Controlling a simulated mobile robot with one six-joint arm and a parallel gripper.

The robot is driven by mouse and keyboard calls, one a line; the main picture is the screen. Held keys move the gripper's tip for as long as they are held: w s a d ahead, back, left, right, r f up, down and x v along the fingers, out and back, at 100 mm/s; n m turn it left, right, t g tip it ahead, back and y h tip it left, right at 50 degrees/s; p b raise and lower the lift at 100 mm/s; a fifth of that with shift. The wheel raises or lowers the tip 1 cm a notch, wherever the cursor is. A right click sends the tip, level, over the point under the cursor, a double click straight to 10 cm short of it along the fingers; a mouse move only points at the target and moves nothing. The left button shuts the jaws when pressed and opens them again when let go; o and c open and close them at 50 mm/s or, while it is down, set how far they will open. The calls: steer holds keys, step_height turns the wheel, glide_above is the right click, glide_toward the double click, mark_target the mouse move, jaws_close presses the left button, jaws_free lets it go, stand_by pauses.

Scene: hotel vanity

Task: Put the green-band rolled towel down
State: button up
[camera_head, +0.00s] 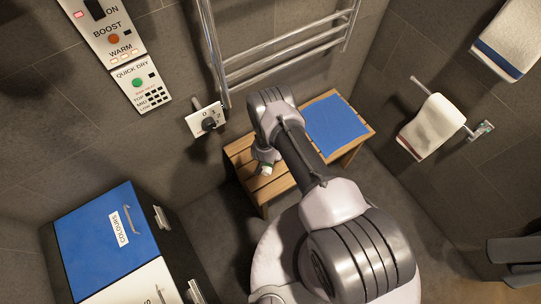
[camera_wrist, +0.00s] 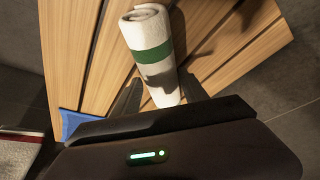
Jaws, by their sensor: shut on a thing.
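The rolled towel is white with a green band (camera_wrist: 153,54). In the wrist view it lies lengthwise between the two dark fingers of my gripper (camera_wrist: 158,92), which is shut on its near end. Its far end points up the picture. Behind it are the slats of a wooden bench (camera_wrist: 222,24). In the head view a small pale end of the towel (camera_head: 265,170) shows below my gripper (camera_head: 266,160), over the left part of the bench (camera_head: 238,150). I cannot tell whether the towel touches the slats or is just above them.
A blue mat (camera_head: 337,119) covers the bench's right part. A red-striped towel (camera_head: 432,126) hangs at right. A blue-lidded box (camera_head: 105,238) stands at lower left.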

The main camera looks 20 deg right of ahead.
steer(key=shift+f, duration=0.1)
steer(key=o, duration=1.4)
steer(key=shift+o, duration=0.2)
steer(key=shift+r, duration=0.4)
steer(key=p+v, duration=0.5)
steer(key=v, duration=0.6)
steer(key=shift+s+r, duration=0.2)
steer(key=shift+r, duration=0.05)
steer(key=shift+s, duration=0.1)
